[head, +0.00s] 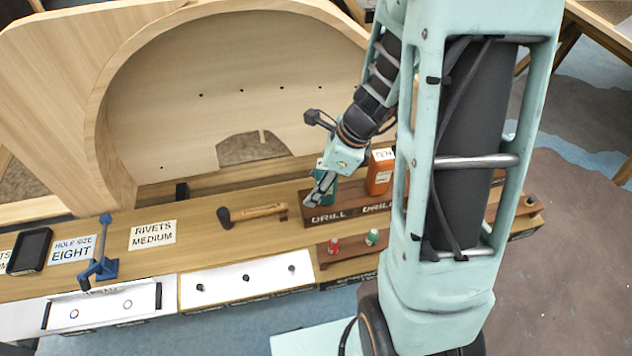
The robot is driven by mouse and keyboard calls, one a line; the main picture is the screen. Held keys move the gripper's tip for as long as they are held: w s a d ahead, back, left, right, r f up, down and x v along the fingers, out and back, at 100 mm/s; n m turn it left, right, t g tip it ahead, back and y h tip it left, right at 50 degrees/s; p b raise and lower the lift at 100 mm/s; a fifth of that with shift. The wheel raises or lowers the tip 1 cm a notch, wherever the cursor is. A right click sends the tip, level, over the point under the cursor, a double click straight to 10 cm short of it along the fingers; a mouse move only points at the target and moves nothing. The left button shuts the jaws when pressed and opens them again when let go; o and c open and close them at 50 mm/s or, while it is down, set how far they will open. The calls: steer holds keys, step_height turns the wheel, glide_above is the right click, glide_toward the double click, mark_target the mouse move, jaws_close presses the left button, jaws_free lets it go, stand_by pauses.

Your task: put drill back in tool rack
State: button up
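The wooden tool rack (349,213) stands on the workbench right of centre, with at least two "DRILL" labels on its front. My gripper (319,191) points down and left over the rack's left slot. A teal object (331,190) stands at that slot right beside the fingers, perhaps a drill; I cannot tell whether the fingers touch or hold it. My arm hides the right part of the rack.
A wooden-handled mallet (258,211) lies left of the rack. A blue tool (100,262) and a black tablet (29,251) are farther left. A tall wooden bodyframe (60,95) rises behind the bench.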

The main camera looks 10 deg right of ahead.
steer(key=shift+r+p, duration=0.3)
steer(key=shift+r, duration=0.05)
steer(key=p+v, duration=0.3)
steer(key=v, duration=0.9)
steer(key=shift+d+f, duration=0.1)
steer(key=shift+s, duration=0.1)
